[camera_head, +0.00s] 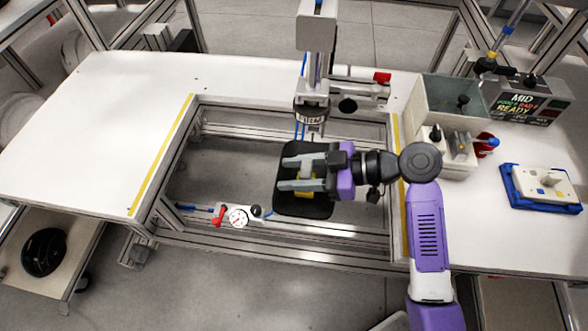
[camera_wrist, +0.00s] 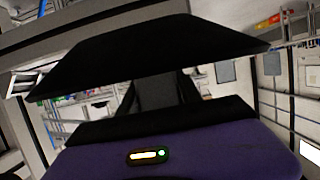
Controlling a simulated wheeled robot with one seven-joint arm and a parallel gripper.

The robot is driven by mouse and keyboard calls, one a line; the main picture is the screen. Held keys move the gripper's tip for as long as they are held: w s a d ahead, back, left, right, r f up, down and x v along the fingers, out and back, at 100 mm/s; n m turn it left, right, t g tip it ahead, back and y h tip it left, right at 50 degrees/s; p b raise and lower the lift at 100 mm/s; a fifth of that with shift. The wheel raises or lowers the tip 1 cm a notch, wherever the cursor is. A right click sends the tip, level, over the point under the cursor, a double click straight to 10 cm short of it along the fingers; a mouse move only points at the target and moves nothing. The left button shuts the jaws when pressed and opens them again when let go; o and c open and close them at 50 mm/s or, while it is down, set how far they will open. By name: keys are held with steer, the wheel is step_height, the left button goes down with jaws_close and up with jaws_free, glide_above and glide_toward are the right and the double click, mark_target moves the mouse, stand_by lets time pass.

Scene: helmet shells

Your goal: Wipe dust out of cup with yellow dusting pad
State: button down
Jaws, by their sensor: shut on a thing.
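The black, round-cornered cup (camera_head: 303,209) is in the head view, in the frame opening below the press head. My gripper (camera_head: 290,173) is over it, its two grey fingers pointing left and shut on a pale block between them. Yellow of the dusting pad (camera_head: 304,195) shows beneath the fingers, against the cup's dark inside. The fingers hide much of the pad, and I cannot tell whether it touches the cup. In the wrist view a large dark slab shape fills the upper middle above my purple gripper body; the pad is not discernible there.
The press head (camera_head: 312,112) hangs close behind my gripper. At right stand a grey bin (camera_head: 425,100), a display box (camera_head: 527,103) and a blue tray (camera_head: 512,188). The white left tabletop (camera_head: 90,130) is clear.

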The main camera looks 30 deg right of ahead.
steer(key=shift+s+a+f, duration=0.15)
steer(key=shift+f, duration=0.25)
steer(key=shift+w+d+r, duration=0.1)
steer(key=shift+w+d, duration=0.4)
steer(key=shift+w, duration=0.15)
steer(key=shift+w+d+r+b, duration=0.35)
steer(key=shift+w+b, duration=0.05)
steer(key=shift+s+a+f, duration=0.1)
steer(key=shift+s, duration=0.05)
steer(key=shift+s+a+f, duration=0.2)
steer(key=shift+s+f, duration=0.05)
steer(key=shift+s, duration=0.1)
steer(key=shift+s+a, duration=0.35)
steer(key=shift+s, duration=0.05)
steer(key=shift+s+a, duration=0.1)
